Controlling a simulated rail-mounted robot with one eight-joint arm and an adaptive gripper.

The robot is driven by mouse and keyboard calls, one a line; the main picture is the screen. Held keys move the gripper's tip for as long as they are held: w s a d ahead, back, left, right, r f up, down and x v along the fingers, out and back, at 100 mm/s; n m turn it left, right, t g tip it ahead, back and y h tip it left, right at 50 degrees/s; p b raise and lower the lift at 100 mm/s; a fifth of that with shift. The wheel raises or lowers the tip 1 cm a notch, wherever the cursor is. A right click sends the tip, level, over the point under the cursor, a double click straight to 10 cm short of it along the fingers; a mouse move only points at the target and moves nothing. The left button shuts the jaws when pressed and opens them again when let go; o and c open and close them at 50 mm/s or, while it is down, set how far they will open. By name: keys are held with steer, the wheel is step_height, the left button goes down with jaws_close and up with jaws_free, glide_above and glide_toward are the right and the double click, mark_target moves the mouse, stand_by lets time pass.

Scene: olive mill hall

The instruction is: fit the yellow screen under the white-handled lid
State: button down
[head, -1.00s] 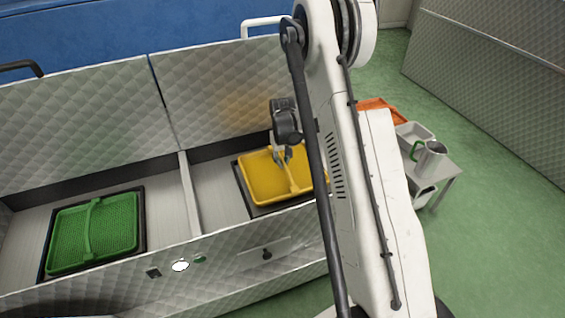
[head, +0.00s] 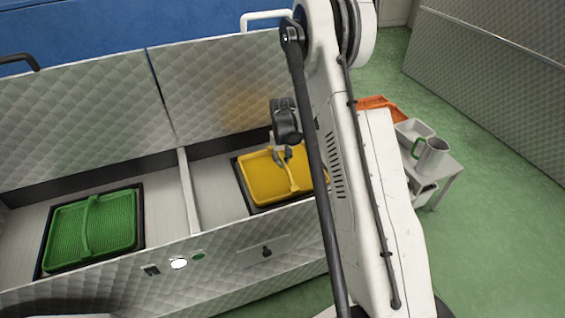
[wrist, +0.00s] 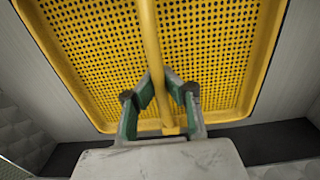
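The yellow screen (head: 265,185), a perforated tray with a bar handle, lies in the right bay below the raised lid (head: 215,85) with the white handle (head: 265,18). It appears level, over the black frame (head: 238,182), whose edge shows at the left and front. My arm hides the screen's right side. My gripper (head: 282,156) is above the screen. In the wrist view, my gripper's fingers (wrist: 161,76) are on both sides of the yellow handle (wrist: 149,35) and appear closed on it. Whether the screen is fully seated I cannot tell.
The quilted metal front wall (head: 215,262) edges both bays. At right are a small table (head: 447,170) with a metal jug (head: 432,155), and an orange crate (head: 382,107).

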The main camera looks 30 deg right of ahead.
mark_target(282, 160)
steer(key=shift+f+b, duration=0.55)
steer(key=shift+f, duration=0.15)
steer(key=c, duration=1.8)
jaws_free()
steer(key=shift+c, duration=0.2)
step_height(282, 160, up, 12)
steer(key=shift+r, duration=0.1)
